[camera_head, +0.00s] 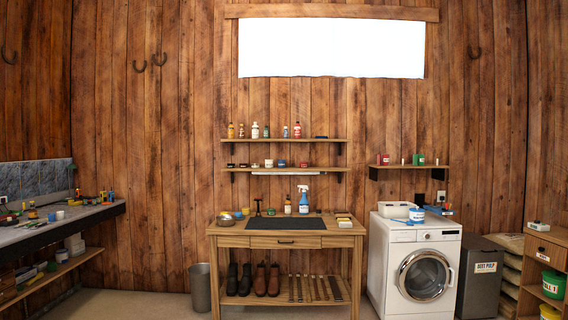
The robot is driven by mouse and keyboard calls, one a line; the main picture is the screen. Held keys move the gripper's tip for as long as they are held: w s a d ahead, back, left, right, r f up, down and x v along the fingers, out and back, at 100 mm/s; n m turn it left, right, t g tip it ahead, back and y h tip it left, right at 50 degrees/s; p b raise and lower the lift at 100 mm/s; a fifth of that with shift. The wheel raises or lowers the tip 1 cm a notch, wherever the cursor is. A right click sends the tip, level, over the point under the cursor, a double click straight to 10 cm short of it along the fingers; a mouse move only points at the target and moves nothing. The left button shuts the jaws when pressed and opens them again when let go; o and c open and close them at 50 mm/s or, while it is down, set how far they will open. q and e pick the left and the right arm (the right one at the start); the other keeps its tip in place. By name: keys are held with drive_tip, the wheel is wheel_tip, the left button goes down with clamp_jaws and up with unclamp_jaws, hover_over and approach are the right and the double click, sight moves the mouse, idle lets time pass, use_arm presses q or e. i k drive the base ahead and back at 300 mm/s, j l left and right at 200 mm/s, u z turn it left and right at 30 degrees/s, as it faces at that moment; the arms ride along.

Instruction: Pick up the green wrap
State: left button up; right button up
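No thing is clearly recognisable as a green wrap at this distance. A small green item (421,159) stands on the small wall shelf above the washing machine; it may be a container or a roll. Another small green item (52,266) lies on the lower shelf of the left workbench, too small to identify. Neither of my grippers is in view.
A wooden table (229,229) with a dark mat (285,224) stands against the back wall, boots below. A washing machine (399,268), dark bin (481,277) and wooden cabinet (540,270) stand right. A cluttered workbench (75,221) is left. A grey bucket (200,287) stands between.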

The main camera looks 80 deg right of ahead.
sight(418, 159)
drive_tip(key=z, duration=3.55)
